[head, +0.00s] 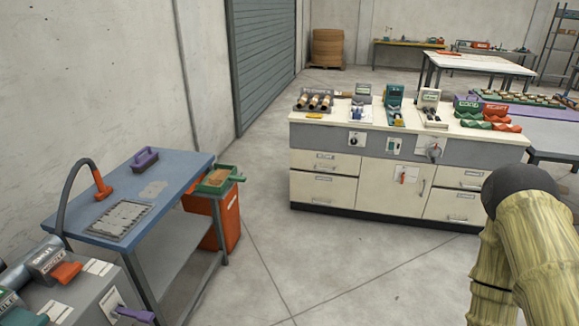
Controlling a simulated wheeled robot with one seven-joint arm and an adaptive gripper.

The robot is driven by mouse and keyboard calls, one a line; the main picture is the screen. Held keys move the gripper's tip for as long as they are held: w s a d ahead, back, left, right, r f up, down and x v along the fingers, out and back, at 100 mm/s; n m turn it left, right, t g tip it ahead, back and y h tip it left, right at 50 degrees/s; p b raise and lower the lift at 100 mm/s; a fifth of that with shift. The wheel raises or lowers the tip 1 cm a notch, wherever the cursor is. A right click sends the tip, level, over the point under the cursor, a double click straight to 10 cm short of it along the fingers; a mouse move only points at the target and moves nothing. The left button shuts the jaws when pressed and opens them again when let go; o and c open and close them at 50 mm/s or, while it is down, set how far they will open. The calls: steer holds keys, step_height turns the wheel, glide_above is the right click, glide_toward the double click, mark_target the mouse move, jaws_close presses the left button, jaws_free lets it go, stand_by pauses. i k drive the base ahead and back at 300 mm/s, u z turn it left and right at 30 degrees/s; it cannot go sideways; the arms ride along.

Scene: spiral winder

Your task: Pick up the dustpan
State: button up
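A green tray-like thing (224,186) with a short stub at its right side sits on top of an orange bin (230,220), by the right end of the blue table. It looks like the dustpan, but it is too small to be sure. A brown thing (216,177) lies in it. My gripper is not in view; only part of my arm shows at the lower right, far from the bin.
The blue table (185,182) holds a purple handled block (145,160), a grey perforated plate (121,219) and a hose with an orange nozzle (103,186). A white cabinet bench (322,187) stands at the centre right. Floor between them is clear.

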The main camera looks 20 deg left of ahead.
mark_target(217, 180)
steer(key=z, duration=0.1)
steer(key=i, duration=1.35)
steer(key=u, duration=1.2)
steer(key=i, duration=0.8)
steer(key=u, duration=0.7)
